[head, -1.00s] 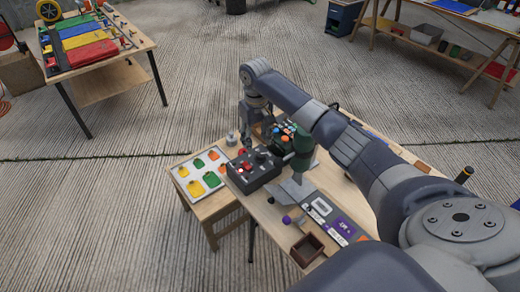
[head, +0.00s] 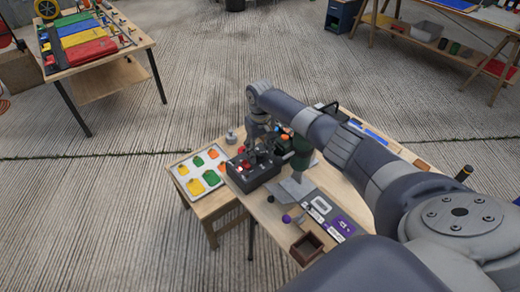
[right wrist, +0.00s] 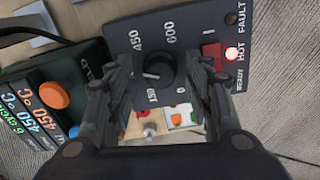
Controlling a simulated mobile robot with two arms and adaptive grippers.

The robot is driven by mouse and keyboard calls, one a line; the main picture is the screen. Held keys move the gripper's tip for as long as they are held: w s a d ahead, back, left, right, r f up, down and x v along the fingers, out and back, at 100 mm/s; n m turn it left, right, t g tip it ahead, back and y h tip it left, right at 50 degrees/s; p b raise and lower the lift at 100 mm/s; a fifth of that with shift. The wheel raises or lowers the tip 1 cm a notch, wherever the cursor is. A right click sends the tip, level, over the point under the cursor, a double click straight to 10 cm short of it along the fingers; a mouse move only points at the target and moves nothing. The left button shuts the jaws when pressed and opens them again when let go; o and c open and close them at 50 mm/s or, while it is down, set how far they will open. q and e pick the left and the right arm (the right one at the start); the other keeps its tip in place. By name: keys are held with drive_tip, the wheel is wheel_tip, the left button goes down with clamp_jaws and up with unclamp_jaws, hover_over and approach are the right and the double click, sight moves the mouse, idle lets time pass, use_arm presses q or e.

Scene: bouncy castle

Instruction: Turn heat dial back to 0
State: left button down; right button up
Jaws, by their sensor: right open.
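The heat dial (right wrist: 153,72) is a black round knob on a dark control box (right wrist: 185,32), with 450, 600 and 150 printed around it. I cannot tell surely which number its pointer faces. In the head view the control box (head: 254,175) stands on the wooden bench, and my gripper hides most of its dial. My right gripper (right wrist: 162,68) is open, one finger on each side of the dial; whether they touch it I cannot tell. In the head view my right gripper (head: 262,145) is above the back of the box. My left gripper is not in view.
A red rocker switch (right wrist: 212,56) and a lit HOT lamp (right wrist: 232,54) sit beside the dial. A green unit with an orange button (right wrist: 54,95) stands close by. A tray of coloured pieces (head: 200,172) lies left of the box, and a dark open box (head: 307,249) in front.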

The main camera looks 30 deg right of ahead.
drive_tip(key=shift+f, duration=0.1)
drive_tip(key=c, duration=1.1)
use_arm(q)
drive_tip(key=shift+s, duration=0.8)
